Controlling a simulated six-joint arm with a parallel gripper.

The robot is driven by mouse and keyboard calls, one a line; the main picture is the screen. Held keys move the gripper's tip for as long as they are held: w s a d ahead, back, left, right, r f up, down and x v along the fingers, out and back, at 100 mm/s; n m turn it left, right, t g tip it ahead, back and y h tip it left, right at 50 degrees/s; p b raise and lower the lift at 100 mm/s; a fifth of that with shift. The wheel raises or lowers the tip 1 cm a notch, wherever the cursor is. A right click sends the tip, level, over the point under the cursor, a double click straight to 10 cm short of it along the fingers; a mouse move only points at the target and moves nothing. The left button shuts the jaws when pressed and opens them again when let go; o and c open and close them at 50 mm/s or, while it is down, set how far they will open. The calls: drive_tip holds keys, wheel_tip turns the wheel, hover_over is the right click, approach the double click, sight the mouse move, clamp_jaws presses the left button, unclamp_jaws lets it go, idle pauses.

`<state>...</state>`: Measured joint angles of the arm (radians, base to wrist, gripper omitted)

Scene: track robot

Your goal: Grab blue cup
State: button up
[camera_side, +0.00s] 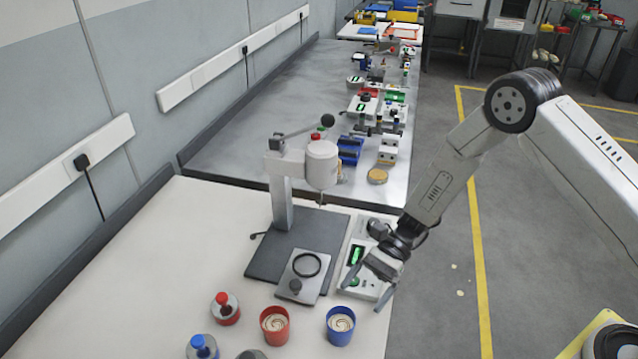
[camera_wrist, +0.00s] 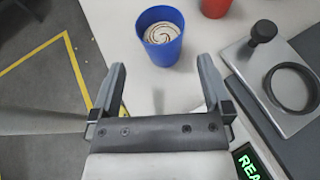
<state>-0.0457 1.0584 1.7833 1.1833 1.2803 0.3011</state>
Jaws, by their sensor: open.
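The blue cup (camera_side: 340,326) stands upright near the front right of the white table, with a pale swirled filling inside. In the wrist view the blue cup (camera_wrist: 160,38) is beyond the fingertips, roughly midway between them. My gripper (camera_side: 365,298) is open and empty, above the table's right edge, behind and right of the cup. In the wrist view my gripper (camera_wrist: 164,75) shows two spread fingers with nothing between them. The fingers are apart from the cup.
A red cup (camera_side: 274,326) stands left of the blue cup. Further left are a red-topped bottle (camera_side: 226,308) and a blue-topped one (camera_side: 202,347). A press stand (camera_side: 300,245) and a box with a green display (camera_side: 366,270) stand behind.

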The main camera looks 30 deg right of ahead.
sight(333, 330)
drive_tip(key=shift+x, duration=3.9)
drive_tip(key=c, duration=1.3)
drive_tip(key=shift+w+r, duration=0.1)
drive_tip(key=shift+r, duration=0.55)
drive_tip(key=s+d+r, duration=0.2)
drive_tip(key=s+r, duration=0.2)
drive_tip(key=s+d+r, duration=0.2)
drive_tip(key=s+r, duration=0.1)
drive_tip(key=s, duration=0.1)
drive_tip(key=s+d+r, duration=0.2)
drive_tip(key=s+r, duration=0.2)
drive_tip(key=shift+s+d+r, duration=0.25)
drive_tip(key=shift+d+r, duration=0.05)
